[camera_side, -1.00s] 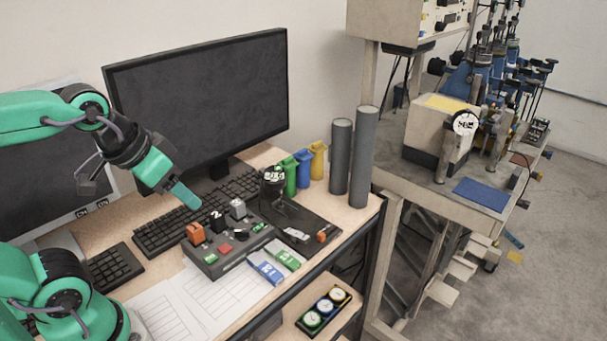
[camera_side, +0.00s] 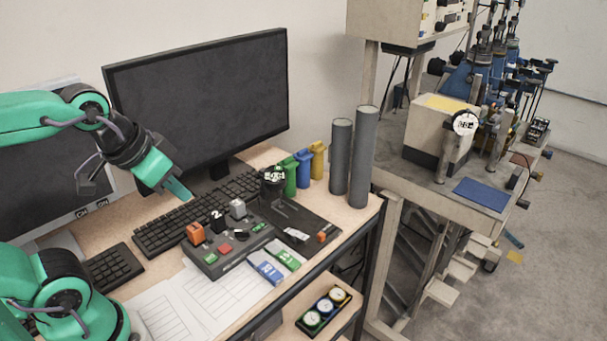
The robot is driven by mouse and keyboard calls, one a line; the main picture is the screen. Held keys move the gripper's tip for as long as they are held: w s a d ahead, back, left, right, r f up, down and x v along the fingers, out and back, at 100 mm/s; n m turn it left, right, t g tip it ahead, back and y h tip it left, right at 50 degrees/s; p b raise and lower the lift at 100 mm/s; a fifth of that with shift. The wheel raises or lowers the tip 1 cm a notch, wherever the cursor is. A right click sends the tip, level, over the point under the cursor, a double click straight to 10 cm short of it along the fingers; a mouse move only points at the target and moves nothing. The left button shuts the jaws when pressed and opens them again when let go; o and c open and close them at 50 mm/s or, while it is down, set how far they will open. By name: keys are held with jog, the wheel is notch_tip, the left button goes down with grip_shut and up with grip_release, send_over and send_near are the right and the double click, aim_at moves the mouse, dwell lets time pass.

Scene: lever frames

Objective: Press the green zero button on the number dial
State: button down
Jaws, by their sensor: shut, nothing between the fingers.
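A dark control box (camera_side: 235,262) lies on the desk with orange, black and grey blocks on top; the black block (camera_side: 217,222) shows a 2. A small green button (camera_side: 211,258) sits at its front left, beside a red button (camera_side: 225,249). No zero is readable on the green button, and I cannot tell which part is the number dial. My gripper (camera_side: 186,194) is shut and empty. In the picture its tip is above and left of the box, in front of the keyboard, apart from the green button.
A keyboard (camera_side: 165,236) lies behind the box, below a large monitor (camera_side: 200,110). A black joystick base (camera_side: 300,217) stands right of the box. Blue and green labelled blocks (camera_side: 266,270) lie at its front right. Two grey cylinders (camera_side: 362,160) stand at the desk's right edge.

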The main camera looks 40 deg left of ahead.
dwell(0.8)
jog(key=w+a+r+m+g, duration=0.1)
jog(key=w+r+g, duration=0.15)
jog(key=w, duration=0.55)
jog(key=w+a+r+g, duration=0.2)
jog(key=w+r, duration=0.1)
jog(key=w, duration=0.5)
jog(key=m+g, duration=0.1)
jog(key=g, duration=0.4)
send_over(278, 169)
jog(key=s+d, duration=0.2)
jog(key=d, duration=0.1)
notch_tip(278, 169, down, 8)
jog(key=shift+s+a, duration=0.15)
jog(key=shift+t, duration=0.25)
jog(key=shift+f, duration=0.2)
jog(key=shift+h, duration=0.3)
jog(key=shift+w+a+f, duration=0.35)
jog(key=shift+f, duration=1)
jog(key=shift+w+a+f, duration=0.35)
jog(key=shift+f, duration=0.95)
jog(key=shift+w+a+f, duration=0.35)
jog(key=shift+f, duration=1)
